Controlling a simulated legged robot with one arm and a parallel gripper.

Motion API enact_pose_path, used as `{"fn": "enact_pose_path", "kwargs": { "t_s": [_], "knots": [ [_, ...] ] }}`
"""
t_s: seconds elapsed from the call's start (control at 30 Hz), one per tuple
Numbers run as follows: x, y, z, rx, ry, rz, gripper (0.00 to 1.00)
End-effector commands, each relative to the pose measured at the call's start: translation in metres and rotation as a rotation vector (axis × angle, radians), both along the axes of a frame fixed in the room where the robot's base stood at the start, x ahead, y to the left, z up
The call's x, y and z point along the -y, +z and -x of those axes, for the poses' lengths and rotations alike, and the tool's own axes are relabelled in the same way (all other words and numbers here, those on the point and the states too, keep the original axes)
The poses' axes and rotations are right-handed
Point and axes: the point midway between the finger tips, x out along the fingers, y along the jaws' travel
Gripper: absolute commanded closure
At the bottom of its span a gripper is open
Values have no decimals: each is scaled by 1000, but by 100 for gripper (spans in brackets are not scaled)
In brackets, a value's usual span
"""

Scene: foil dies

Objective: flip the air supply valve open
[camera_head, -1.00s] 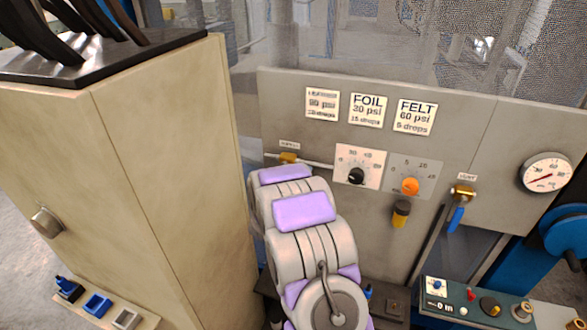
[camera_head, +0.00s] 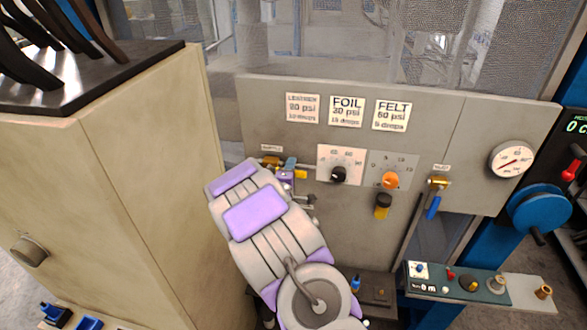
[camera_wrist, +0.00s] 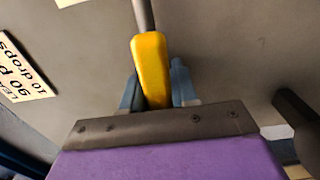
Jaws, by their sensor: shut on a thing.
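The air supply valve (camera_head: 270,161) is a small brass fitting at the left of the grey panel, under a small label. Its yellow lever handle (camera_wrist: 149,62) shows large in the wrist view, on a grey stem, and its end also shows in the head view (camera_head: 301,174). My gripper (camera_wrist: 155,90) has one blue-grey finger on each side of the yellow handle and is shut on it. In the head view my gripper (camera_head: 289,165) is at the valve, partly hidden behind my arm. The handle points roughly sideways to the right along the panel.
A beige cabinet (camera_head: 140,180) stands close on the left of my arm. The panel carries a black knob (camera_head: 339,174), an orange knob (camera_head: 390,180), a second valve with a blue lever (camera_head: 433,207) and a gauge (camera_head: 511,160). A green control box (camera_head: 458,282) sits below right.

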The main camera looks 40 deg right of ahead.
Motion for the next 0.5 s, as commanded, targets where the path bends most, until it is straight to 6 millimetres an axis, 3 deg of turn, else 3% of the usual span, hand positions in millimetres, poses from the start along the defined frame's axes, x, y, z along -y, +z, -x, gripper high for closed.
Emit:
{"fn": "enact_pose_path", "kwargs": {
  "t_s": [0.4,0.43,0.5],
  "knots": [
    [-4,-3,-2,-14,9,2,100],
    [-4,-3,-2,-14,9,2,69],
    [-3,-2,-2,-12,8,2,62]
  ]
}}
